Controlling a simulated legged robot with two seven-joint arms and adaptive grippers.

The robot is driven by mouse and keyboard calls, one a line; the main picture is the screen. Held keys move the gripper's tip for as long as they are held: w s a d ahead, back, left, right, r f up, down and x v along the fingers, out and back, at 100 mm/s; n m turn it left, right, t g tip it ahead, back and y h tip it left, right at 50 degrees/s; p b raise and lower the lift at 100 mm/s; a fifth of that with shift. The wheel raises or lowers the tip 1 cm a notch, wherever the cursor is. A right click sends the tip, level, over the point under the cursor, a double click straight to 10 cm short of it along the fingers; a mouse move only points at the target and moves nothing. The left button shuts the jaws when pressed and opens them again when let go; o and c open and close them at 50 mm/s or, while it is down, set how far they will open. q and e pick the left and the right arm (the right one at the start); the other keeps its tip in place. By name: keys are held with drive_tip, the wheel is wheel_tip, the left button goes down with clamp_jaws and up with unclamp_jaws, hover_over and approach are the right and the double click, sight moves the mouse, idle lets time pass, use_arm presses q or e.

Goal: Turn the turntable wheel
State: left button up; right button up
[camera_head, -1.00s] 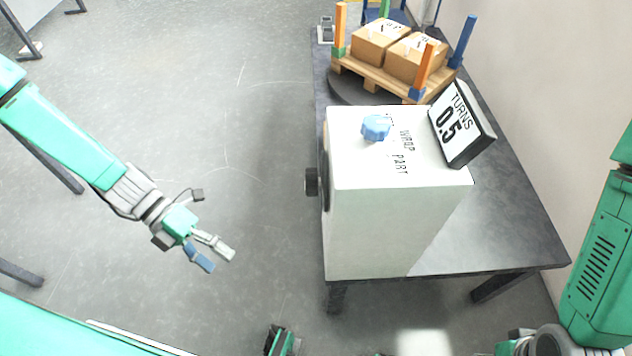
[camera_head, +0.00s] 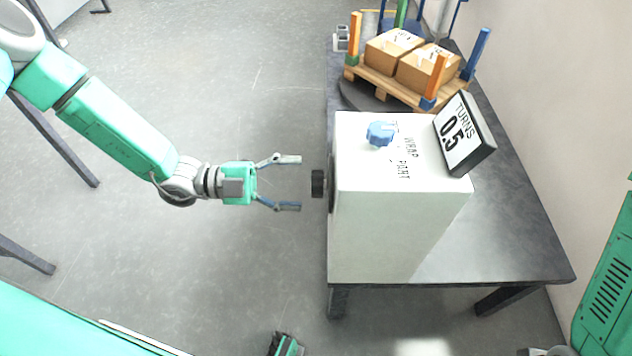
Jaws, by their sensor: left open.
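The turntable wheel shows as a dark disc (camera_head: 331,183) edge-on at the left side of a white box (camera_head: 400,225), with a black knob (camera_head: 318,184) sticking out to the left. My left gripper (camera_head: 288,183) is open and empty. Its two fingers point right at the knob, one above and one below its height, with a small gap before it. The turntable (camera_head: 362,97) is a dark round plate behind the box, bearing a wooden pallet (camera_head: 386,84) with cardboard boxes (camera_head: 420,68).
A sign (camera_head: 464,134) reading "TURNS 0.5" and a blue knob (camera_head: 381,133) are on top of the white box. All stand on a dark table (camera_head: 510,230) by a wall. Coloured posts (camera_head: 476,54) rise at the pallet's corners.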

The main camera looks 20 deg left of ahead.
sight(318, 184)
use_arm(q)
drive_tip(key=x, duration=0.5)
drive_tip(key=shift+s+d, duration=0.1)
drive_tip(key=shift+a, duration=0.4)
drive_tip(key=c, duration=0.7)
drive_tip(key=shift+d, duration=0.25)
drive_tip(key=c, duration=0.5)
